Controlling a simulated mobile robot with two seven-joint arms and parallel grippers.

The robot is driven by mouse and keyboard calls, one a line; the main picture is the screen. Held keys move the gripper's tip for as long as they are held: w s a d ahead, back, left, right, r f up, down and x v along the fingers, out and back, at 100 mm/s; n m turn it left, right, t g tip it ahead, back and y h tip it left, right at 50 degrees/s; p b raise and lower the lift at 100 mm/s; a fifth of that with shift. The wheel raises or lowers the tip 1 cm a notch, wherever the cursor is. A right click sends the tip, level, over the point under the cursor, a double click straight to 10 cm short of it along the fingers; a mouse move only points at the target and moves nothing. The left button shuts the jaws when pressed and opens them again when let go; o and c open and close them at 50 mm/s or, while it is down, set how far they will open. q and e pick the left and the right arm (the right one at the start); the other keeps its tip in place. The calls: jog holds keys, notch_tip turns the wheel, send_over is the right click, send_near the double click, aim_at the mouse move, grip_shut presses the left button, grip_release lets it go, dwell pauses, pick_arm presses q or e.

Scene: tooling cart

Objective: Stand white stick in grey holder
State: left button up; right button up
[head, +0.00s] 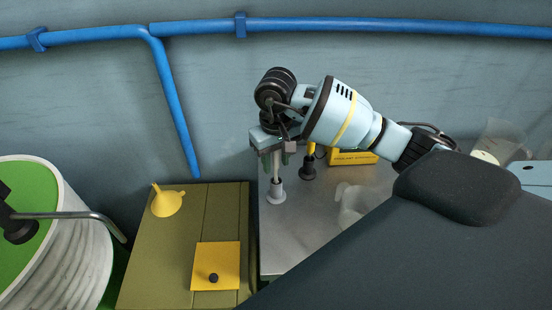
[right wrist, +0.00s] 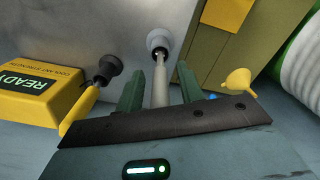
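The white stick (right wrist: 160,88) is upright, with its lower end at the dark opening of the grey holder (right wrist: 158,40) and seeming to sit in it. How deep it goes I cannot tell. In the head view the grey holder (head: 276,194) stands on the metal cart top, below my right gripper (head: 276,162). In the right wrist view the green fingers of my right gripper (right wrist: 159,82) are open on either side of the stick, with a small gap visible at each side. The stick's upper end is hidden by the gripper. My left gripper is not in view.
A black holder (head: 307,172) with a yellow stick stands close right of the grey one. A yellow READY box (right wrist: 40,92) is behind it. An olive case (head: 165,255) with a yellow funnel (head: 167,202) lies left. Bare cart top (head: 290,240) lies in front.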

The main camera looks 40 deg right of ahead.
jog(key=shift+r, duration=0.7)
notch_tip(320, 180, up, 11)
dwell(0.5)
